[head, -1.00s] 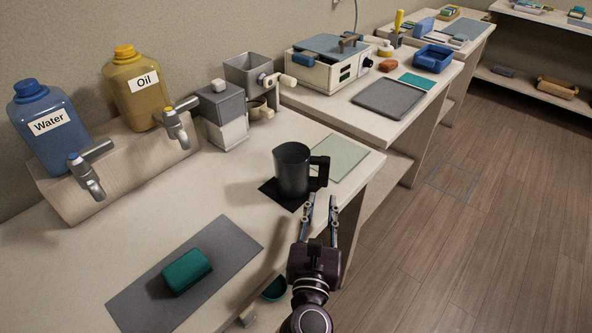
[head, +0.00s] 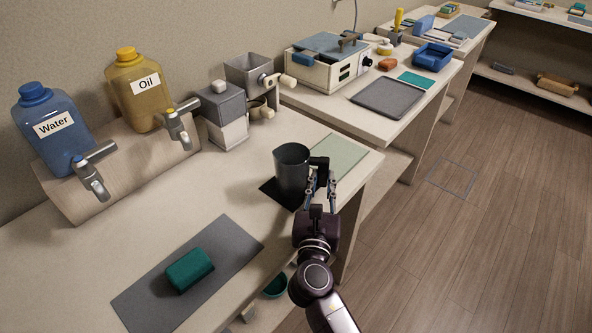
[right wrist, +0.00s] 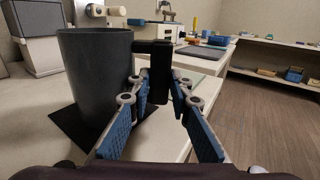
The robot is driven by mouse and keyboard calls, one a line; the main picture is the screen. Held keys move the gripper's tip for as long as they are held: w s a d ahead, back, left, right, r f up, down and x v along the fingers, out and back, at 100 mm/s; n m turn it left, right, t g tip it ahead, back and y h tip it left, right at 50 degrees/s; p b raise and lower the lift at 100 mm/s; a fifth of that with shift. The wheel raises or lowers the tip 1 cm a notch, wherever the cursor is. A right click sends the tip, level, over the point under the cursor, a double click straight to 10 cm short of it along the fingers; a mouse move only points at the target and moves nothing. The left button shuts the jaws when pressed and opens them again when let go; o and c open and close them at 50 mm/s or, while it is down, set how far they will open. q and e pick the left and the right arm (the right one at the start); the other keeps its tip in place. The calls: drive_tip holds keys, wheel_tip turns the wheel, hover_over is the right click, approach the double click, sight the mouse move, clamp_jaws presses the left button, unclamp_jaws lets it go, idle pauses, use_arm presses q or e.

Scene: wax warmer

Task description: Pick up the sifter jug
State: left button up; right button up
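The sifter jug (head: 291,168) is a dark grey cylinder with a black handle on its right side. It stands upright on a black mat (head: 270,189) on the near counter. In the right wrist view the jug (right wrist: 95,75) fills the left side, and its handle (right wrist: 158,75) stands just ahead of the fingers. My right gripper (head: 319,184) is at the handle, its blue-padded fingers (right wrist: 162,92) apart on either side of the handle's lower part. Clear gaps show, so it is open and not closed on it. My left gripper is not in view.
A pale green mat (head: 342,157) lies behind the jug. A teal block (head: 189,270) rests on a grey mat (head: 232,240) in front. Water (head: 52,130) and oil (head: 140,92) jugs and a grey-white box (head: 224,115) stand at the back. Open floor lies right.

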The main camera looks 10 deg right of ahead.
clamp_jaws()
drive_tip(key=shift+r, duration=0.1)
wheel_tip(320, 180, up, 20)
drive_tip(key=p, duration=0.4)
drive_tip(key=shift+p, duration=0.4)
drive_tip(key=shift+o, duration=0.6)
unclamp_jaws()
clamp_jaws()
